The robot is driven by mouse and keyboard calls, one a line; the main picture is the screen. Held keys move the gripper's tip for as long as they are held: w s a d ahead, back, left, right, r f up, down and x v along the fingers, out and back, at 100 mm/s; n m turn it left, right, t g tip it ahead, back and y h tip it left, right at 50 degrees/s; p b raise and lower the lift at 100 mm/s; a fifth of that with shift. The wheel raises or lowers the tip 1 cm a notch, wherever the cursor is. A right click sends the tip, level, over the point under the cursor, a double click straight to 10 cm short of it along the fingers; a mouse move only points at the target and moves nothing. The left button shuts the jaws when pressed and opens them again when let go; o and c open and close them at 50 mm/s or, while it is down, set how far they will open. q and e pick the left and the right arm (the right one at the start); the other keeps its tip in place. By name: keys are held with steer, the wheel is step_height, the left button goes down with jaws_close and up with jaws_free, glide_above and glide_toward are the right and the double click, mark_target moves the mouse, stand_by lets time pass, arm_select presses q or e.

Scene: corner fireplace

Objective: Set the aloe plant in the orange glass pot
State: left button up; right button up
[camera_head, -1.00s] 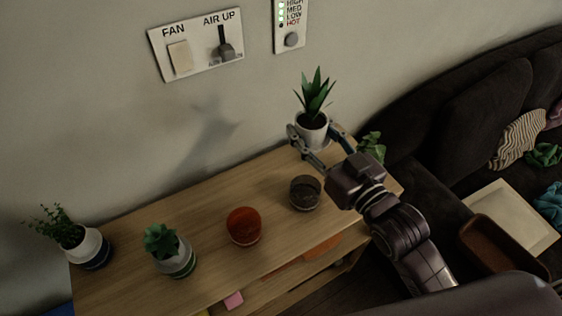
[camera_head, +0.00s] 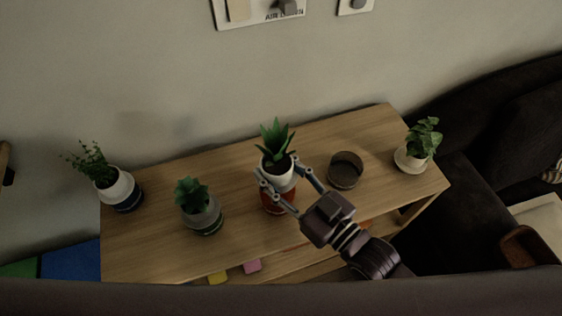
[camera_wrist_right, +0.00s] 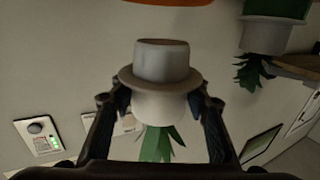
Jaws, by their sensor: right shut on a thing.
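The aloe plant (camera_head: 277,139) has spiky green leaves and sits upright in a white pot (camera_head: 277,177). My right gripper (camera_head: 281,170) is shut on this white pot, one finger on each side. The orange glass pot (camera_head: 279,204) stands on the wooden shelf, mostly hidden under the white pot in the head view. The right wrist view is upside down and shows the aloe (camera_wrist_right: 157,144) with its pot (camera_wrist_right: 162,62). The edge of the orange pot (camera_wrist_right: 170,2) shows there with a gap between them. My left gripper is not in view.
On the wooden shelf (camera_head: 330,215), a dark glass pot (camera_head: 345,170) stands to the right and a succulent (camera_head: 200,207) in a grey and green pot to the left. Potted plants stand at the far left (camera_head: 117,188) and far right (camera_head: 417,150). The wall is behind.

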steer(key=shift+f+b, duration=2.2)
steer(key=shift+b, duration=0.1)
steer(key=shift+f, duration=0.55)
steer(key=shift+f, duration=0.65)
steer(key=o, duration=0.9)
steer(key=shift+o, duration=0.2)
steer(key=v, duration=1.2)
steer(key=shift+d, duration=0.1)
